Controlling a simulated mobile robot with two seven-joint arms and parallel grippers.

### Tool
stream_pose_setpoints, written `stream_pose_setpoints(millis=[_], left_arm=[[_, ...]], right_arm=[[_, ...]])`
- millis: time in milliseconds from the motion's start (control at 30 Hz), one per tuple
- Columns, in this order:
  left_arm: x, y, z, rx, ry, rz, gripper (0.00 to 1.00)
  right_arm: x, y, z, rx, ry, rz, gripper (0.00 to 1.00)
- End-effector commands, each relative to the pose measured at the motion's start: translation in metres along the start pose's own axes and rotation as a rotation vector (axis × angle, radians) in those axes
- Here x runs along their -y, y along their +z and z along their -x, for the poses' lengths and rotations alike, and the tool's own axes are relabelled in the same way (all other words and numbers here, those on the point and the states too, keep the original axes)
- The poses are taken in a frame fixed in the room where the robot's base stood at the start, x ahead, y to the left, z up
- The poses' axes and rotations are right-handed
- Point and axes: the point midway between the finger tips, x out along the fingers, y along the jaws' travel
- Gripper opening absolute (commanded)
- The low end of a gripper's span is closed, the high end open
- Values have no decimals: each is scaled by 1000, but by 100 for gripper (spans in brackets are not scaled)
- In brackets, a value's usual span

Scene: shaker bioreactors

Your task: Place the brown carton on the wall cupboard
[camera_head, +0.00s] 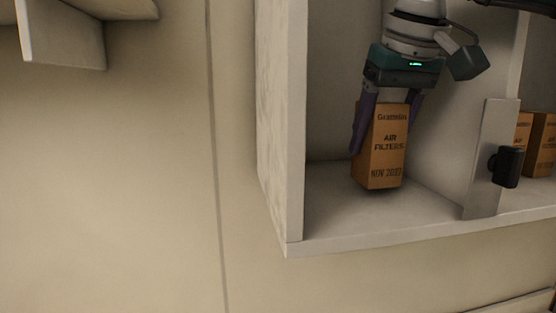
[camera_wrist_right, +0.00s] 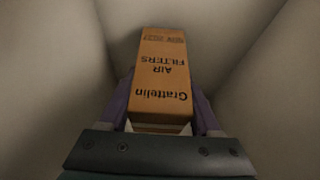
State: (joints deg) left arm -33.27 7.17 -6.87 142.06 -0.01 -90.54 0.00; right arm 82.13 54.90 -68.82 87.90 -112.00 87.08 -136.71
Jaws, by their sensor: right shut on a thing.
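The brown carton (camera_head: 386,150), printed "Grattelin AIR FILTERS", is inside the left bay of the white wall cupboard (camera_head: 340,238). My right gripper (camera_head: 388,125) comes from above and is shut on the carton, one purple finger on each side. The carton is close above the cupboard floor or touching it; I cannot tell which. In the right wrist view the carton (camera_wrist_right: 161,75) sits between the purple fingers, with pale cupboard walls around it. My left gripper is not in view.
A grey metal plate (camera_head: 490,160) with a black knob (camera_head: 505,167) stands at the bay's right side. More brown cartons (camera_head: 541,145) stand beyond it. The cupboard's left wall (camera_head: 280,120) is near the gripper. Bare floor lies around the carton. A pale shelf (camera_head: 62,35) hangs at upper left.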

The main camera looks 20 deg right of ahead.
Motion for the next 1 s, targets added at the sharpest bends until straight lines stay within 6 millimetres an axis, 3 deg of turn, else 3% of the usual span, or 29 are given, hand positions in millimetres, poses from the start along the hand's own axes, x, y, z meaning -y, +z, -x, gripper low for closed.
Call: stream_pose_setpoints(millis=[33,433,467,700,1000], left_arm=[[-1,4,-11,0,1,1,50],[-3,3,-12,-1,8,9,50],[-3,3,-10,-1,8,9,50],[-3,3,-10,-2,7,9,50],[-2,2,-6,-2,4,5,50]], right_arm=[[0,5,-12,-1,0,0,2],[0,6,-14,-1,0,0,2],[0,5,-12,-1,0,0,68],[0,5,-12,-1,0,0,95],[0,3,-7,-1,0,0,95]])
